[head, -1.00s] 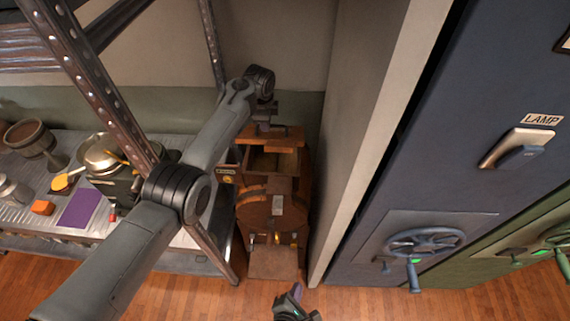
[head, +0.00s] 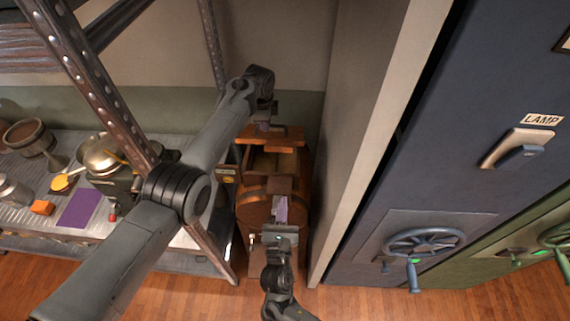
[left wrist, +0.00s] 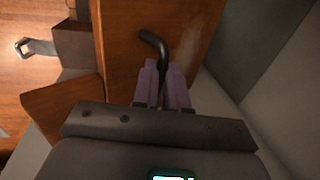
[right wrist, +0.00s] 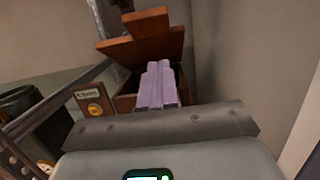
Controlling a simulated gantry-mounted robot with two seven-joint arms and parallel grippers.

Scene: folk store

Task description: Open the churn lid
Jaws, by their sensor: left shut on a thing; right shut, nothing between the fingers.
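The wooden churn (head: 256,212) stands in a narrow gap between a shelf and a grey wall. At its back top the wooden lid (head: 284,132) sits raised and tilted, with an opening in front of it. My left gripper (head: 264,126) is at the lid. In the left wrist view its purple fingers (left wrist: 162,98) are shut on a dark bent handle (left wrist: 155,42) on a wooden board. My right gripper (head: 282,210) is shut and empty over the churn's front, hiding part of it. In the right wrist view its closed fingers (right wrist: 158,80) point toward the lid (right wrist: 150,42).
A metal shelf (head: 90,228) with pots, a purple cloth (head: 79,209) and an orange block (head: 42,207) stands left, its upright close to the churn. A grey wall panel (head: 360,130) and a blue cabinet (head: 460,120) with a handwheel (head: 424,243) stand right.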

